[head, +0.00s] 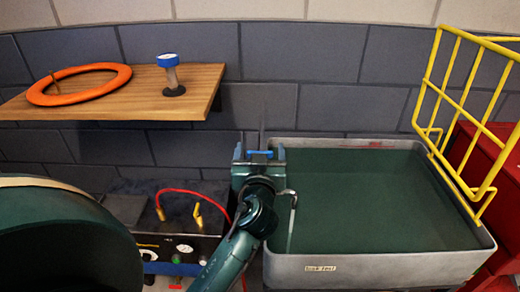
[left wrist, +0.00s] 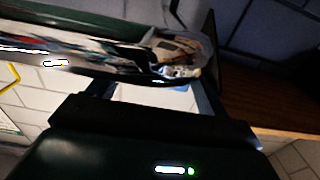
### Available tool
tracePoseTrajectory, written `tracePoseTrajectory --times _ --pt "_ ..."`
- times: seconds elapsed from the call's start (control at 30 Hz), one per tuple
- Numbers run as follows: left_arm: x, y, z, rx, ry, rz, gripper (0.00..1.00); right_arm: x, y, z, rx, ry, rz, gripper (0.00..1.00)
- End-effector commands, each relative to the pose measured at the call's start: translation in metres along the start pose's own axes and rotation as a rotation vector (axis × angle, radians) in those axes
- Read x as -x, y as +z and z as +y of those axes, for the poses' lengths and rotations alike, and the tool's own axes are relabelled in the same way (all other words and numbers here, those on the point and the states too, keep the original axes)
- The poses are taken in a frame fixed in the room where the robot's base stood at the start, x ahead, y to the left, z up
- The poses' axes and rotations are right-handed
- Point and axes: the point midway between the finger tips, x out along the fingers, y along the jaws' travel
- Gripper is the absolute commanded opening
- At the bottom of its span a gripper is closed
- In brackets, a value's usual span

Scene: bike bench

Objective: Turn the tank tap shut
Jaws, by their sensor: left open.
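The grey tank (head: 385,267) with dark green contents stands at the right of the head view. A thin pale bent spout (head: 292,203), which looks like part of the tap, hangs at its left edge. My left gripper (head: 260,152) is open, over the tank's back left corner. A small blue piece shows between its fingertips; I cannot tell whether it is the tap's handle. The tap's base is hidden behind my left arm. In the left wrist view the fingers (left wrist: 155,95) are apart, with a pale area between them. My right gripper is not in view.
A wooden shelf (head: 130,107) at the upper left holds an orange ring (head: 125,72) and a blue-capped bottle-like item (head: 170,75). A box with knobs (head: 175,250) and red and yellow leads stands left of my arm.

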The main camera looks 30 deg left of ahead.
Motion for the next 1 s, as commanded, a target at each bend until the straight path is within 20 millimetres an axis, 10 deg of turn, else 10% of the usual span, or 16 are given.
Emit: tracePoseTrajectory --times 0.67,1.0 --pt "-0.0002 0.0001 -0.0001 0.000 0.000 0.000 0.34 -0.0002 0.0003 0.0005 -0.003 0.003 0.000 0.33" --pt "-0.0002 -0.0020 -0.0009 -0.001 0.055 0.001 0.34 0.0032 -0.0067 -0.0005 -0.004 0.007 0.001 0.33"
